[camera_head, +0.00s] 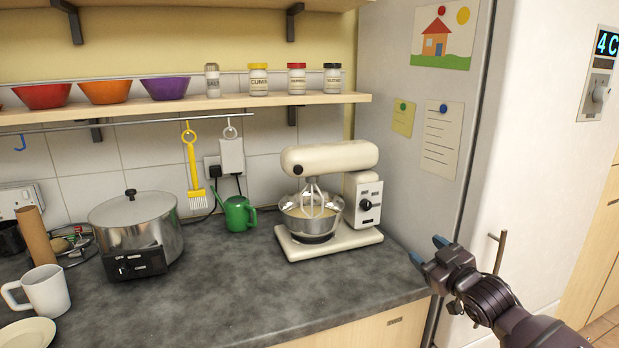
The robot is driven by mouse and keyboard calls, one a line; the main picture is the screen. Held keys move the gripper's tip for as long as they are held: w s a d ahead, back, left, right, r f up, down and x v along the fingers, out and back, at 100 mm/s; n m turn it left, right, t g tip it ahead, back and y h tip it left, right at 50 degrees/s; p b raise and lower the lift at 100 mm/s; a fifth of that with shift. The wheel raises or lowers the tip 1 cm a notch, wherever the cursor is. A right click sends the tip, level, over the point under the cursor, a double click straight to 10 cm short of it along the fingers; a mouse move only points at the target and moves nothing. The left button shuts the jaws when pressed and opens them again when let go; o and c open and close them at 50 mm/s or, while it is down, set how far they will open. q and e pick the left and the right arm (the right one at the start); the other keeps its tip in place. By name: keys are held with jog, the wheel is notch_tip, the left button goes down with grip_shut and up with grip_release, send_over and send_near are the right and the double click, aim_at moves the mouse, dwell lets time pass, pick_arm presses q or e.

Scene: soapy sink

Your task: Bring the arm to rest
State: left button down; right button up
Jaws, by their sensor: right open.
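My right gripper (428,251) shows at the lower right, at the end of my dark arm, which comes in from the lower right corner. Its blue-tipped fingers are apart and nothing is between them. It is in front of the fridge side, to the right of the counter's right end. My left gripper does not show.
A dark counter (240,295) holds a cream stand mixer (335,160) with a metal bowl, a green watering can (237,213), a steel pot (135,222) and a white mug (45,292). A shelf (200,107) runs above. The front middle of the counter is clear.

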jog(key=s+f+m+g+h, duration=0.3)
jog(key=s+f, duration=1.2)
jog(key=s, duration=0.4)
jog(key=s+d+f+m+g+h, duration=0.1)
jog(key=s+f+m+g+h, duration=0.2)
jog(key=s+f, duration=1.2)
jog(key=s+m, duration=0.1)
jog(key=s, duration=0.3)
jog(key=shift+s+f+m, duration=0.15)
jog(key=shift+f+m, duration=0.15)
